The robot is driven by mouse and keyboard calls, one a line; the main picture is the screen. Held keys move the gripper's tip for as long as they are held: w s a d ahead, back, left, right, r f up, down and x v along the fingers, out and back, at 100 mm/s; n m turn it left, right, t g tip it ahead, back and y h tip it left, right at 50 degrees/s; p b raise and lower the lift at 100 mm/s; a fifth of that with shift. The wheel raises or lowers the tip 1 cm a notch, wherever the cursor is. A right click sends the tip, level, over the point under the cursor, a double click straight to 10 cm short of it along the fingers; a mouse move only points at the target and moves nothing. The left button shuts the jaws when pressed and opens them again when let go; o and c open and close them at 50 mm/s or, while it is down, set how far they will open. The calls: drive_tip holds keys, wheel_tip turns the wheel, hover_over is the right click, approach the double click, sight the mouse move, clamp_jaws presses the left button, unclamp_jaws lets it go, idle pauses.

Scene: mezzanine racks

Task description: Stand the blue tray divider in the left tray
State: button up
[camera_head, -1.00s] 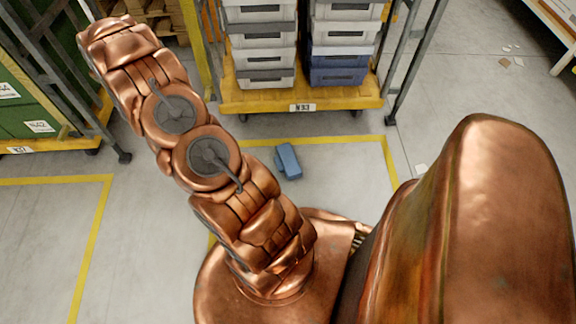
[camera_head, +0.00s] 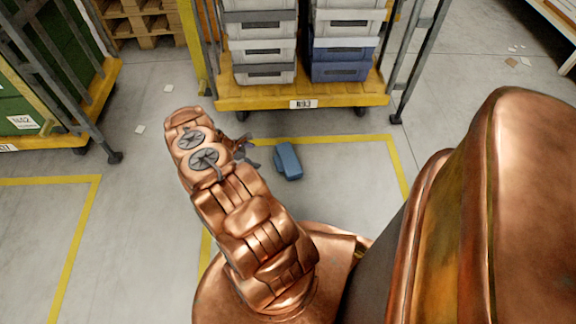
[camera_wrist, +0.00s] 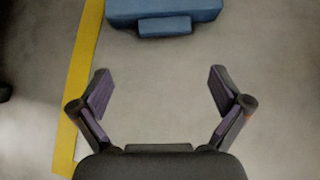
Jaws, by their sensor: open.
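A blue block-like piece (camera_head: 288,161), which looks like the tray divider, lies on the grey floor inside a yellow-lined area, in front of the trolley. It also shows at the top edge of the wrist view (camera_wrist: 165,14), partly cut off, with a smaller raised part on its near side. My gripper (camera_wrist: 160,88) is open and empty, its fingers wide apart. The piece lies beyond the fingertips, apart from them. In the head view my gripper (camera_head: 246,148) is partly hidden by my arm, left of the piece. No tray is clearly identifiable as the left tray.
A yellow trolley (camera_head: 270,101) marked N93 carries a left stack of grey totes (camera_head: 263,53) and a right stack of grey and blue totes (camera_head: 342,51). A trolley with green crates (camera_head: 20,115) stands at left. Floor around the blue piece is clear; paper scraps lie elsewhere.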

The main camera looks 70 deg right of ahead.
sight(275, 164)
drive_tip(key=x, duration=0.3)
drive_tip(key=a+x, duration=0.1)
drive_tip(key=shift+s+d+f+b, duration=0.15)
drive_tip(key=shift+s+f+b, duration=0.1)
drive_tip(key=shift+f+b, duration=0.25)
drive_tip(key=shift+b+x, duration=0.3)
drive_tip(key=shift+x, duration=1.1)
drive_tip(key=b+x, duration=0.1)
drive_tip(key=x, duration=0.1)
drive_tip(key=b+x, duration=0.1)
drive_tip(key=x, duration=0.2)
drive_tip(key=shift+s+d+r, duration=0.15)
drive_tip(key=shift+s, duration=0.1)
drive_tip(key=shift+r, duration=0.1)
drive_tip(key=shift+c, duration=0.4)
drive_tip(key=c, duration=0.9)
drive_tip(key=shift+r, duration=0.1)
